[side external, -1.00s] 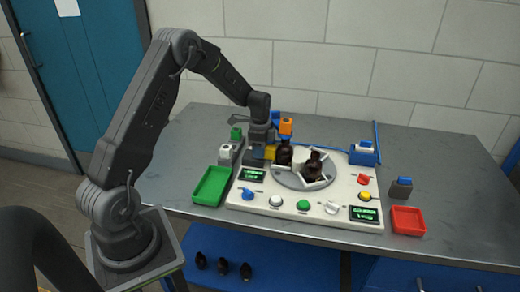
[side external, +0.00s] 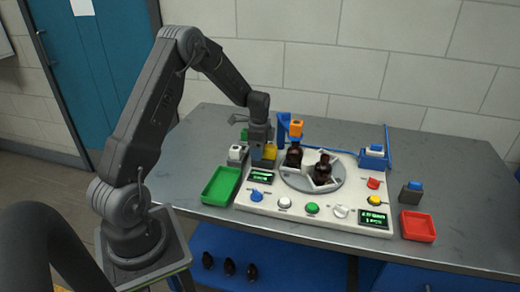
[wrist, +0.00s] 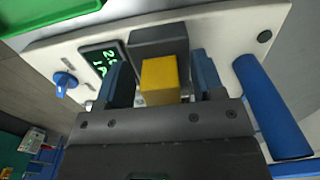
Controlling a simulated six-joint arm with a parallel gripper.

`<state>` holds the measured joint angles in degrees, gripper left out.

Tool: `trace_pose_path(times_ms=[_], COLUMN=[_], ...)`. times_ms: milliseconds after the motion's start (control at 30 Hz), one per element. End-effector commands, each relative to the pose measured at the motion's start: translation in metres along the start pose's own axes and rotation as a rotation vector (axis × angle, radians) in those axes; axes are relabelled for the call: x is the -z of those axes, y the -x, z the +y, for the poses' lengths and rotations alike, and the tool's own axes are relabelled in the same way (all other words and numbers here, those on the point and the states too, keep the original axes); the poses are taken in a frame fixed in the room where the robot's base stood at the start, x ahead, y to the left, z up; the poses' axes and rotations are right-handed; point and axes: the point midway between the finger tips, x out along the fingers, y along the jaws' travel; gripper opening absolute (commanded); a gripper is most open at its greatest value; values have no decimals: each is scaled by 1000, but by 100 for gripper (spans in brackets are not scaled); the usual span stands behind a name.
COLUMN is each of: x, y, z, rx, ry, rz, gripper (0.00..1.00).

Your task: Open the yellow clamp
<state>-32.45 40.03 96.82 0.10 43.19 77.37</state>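The yellow clamp (side external: 270,152) is a small yellow block on the left rear part of the white panel, left of a dark amber bottle (side external: 293,157). In the wrist view the yellow clamp (wrist: 160,81) sits between my fingers, in front of a dark grey block (wrist: 158,42). My gripper (side external: 262,142) points down at the clamp; in the wrist view my gripper (wrist: 162,78) has one bluish finger on each side. The fingers stand apart with narrow gaps beside the yellow block. I cannot tell whether they touch the clamp or the dark block.
The round turntable (side external: 300,182) carries another bottle (side external: 323,169). An orange-topped part (side external: 296,129) and a blue post (side external: 283,127) stand close right of my gripper. The green tray (side external: 222,186) is left, the red tray (side external: 418,226) right. Knobs and buttons line the panel front.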

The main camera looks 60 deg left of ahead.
Motion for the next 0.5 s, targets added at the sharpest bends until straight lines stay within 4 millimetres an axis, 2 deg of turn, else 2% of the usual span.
trace_pose_path(times_ms=[267,367,500], x=[1,1,1], y=[4,15,43], z=[0,-1,-1], rx=[1,4,6], ry=[0,0,0], rz=[1,2,2], gripper=[62,62,62])
